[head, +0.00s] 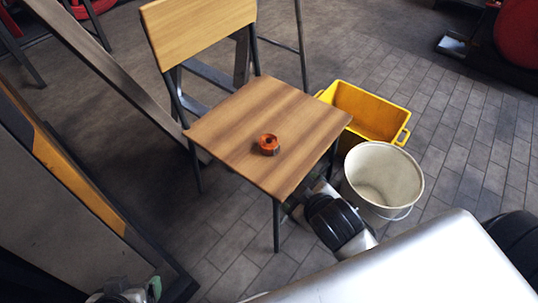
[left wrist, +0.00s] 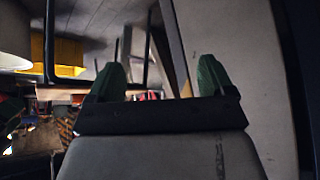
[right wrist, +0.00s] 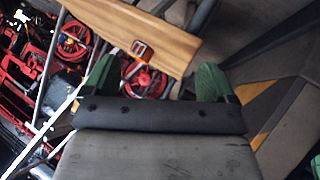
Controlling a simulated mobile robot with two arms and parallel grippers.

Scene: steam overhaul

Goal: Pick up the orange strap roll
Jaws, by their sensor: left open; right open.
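The orange strap roll (head: 268,144) lies on the wooden seat of a chair (head: 230,125), near the middle of the seat. It also shows small in the right wrist view (right wrist: 138,48), beyond the fingertips. My left gripper (head: 140,291) is at the bottom left of the head view, mostly cut off, well away from the chair. In the left wrist view its green fingers (left wrist: 159,78) are apart with nothing between them. My right gripper (right wrist: 157,78) is open and empty in its wrist view, with the seat and roll ahead of it.
A yellow crate (head: 365,110) and a cream bucket (head: 383,175) stand on the floor right of the chair. A slanted beam (head: 110,80) is behind the chair at the left. A panel with a yellow stripe (head: 75,180) stands on the left. Brick floor is free at the right.

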